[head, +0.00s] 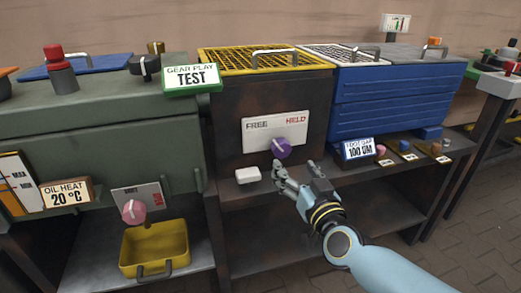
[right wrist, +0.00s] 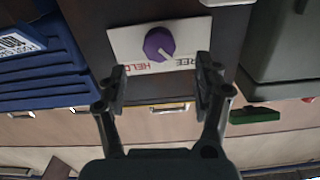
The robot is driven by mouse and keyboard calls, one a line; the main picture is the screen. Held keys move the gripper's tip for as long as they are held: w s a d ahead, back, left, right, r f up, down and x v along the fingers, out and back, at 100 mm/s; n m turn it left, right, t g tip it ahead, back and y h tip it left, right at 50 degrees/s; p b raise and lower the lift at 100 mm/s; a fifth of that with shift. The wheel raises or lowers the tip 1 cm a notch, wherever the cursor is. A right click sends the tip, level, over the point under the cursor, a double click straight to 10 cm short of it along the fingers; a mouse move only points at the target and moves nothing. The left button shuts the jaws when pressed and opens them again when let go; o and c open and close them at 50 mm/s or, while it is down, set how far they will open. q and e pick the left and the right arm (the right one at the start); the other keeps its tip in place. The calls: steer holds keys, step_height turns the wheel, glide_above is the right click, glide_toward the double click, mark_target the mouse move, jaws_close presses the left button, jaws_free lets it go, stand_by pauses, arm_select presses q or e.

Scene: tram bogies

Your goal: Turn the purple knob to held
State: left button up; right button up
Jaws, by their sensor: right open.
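The purple knob (head: 281,148) sits on a white plate (head: 262,127) on the dark front panel. The plate reads FREE at left and HELD at right in the head view. My left gripper is not in view.
A small white block (head: 248,175) is left of my right gripper. A pink knob (head: 134,211) and a yellow tray (head: 155,250) are at lower left. A blue crate (head: 390,100) and a sign with small knobs are at right. A yellow mesh basket (head: 265,60) is above.

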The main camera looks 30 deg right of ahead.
mark_target(283, 153)
steer(key=x, duration=0.3)
steer(key=shift+w+d, duration=0.1)
steer(key=b+x, duration=0.1)
steer(key=x, duration=0.4)
steer(key=shift+w+f+b, duration=0.1)
steer(key=shift+w+b, duration=0.25)
steer(key=shift+w+d, duration=0.15)
steer(key=shift+w, duration=0.3)
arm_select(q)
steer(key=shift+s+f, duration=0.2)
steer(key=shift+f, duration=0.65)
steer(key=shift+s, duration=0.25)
arm_select(e)
steer(key=c, duration=1.2)
